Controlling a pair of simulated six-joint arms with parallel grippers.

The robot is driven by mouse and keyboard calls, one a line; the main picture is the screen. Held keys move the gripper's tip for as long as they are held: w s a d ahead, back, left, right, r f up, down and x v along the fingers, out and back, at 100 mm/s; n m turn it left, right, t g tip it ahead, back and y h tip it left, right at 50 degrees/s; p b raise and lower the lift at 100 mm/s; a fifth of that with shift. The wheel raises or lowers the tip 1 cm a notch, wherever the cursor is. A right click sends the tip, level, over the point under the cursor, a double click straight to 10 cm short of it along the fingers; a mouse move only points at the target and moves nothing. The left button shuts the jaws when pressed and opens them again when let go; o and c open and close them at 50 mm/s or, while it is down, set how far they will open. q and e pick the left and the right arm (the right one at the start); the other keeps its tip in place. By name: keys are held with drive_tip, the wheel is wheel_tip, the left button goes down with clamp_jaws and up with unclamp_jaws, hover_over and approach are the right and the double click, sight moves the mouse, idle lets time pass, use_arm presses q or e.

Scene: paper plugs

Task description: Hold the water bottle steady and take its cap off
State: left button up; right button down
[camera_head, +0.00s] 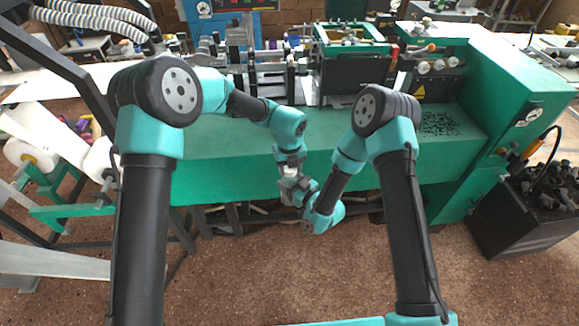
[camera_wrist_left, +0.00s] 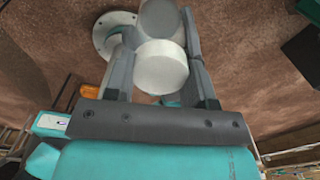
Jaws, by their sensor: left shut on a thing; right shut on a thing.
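In the head view both grippers meet in front of the green machine's edge, my left gripper (camera_head: 289,168) just above my right gripper (camera_head: 290,191). The pale water bottle (camera_head: 289,171) is mostly hidden between them. In the left wrist view a whitish round piece of the bottle (camera_wrist_left: 160,66) sits between the fingers of my left gripper (camera_wrist_left: 158,60), which is shut on it. A greyer rounded part (camera_wrist_left: 162,17) lies beyond it. My right gripper is shut on part of the bottle. I cannot tell the cap apart from the bottle.
The green machine bench (camera_head: 230,145) runs behind the grippers, with tooling on top. A dark bin of parts (camera_head: 520,205) stands at right. A metal frame with white rolls (camera_head: 30,155) is at left. The brown floor (camera_head: 280,265) in front is clear.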

use_arm(q)
drive_tip(key=n, duration=1.6)
drive_tip(key=shift+r, duration=0.8)
drive_tip(key=shift+r, duration=0.35)
drive_tip(key=shift+r, duration=0.1)
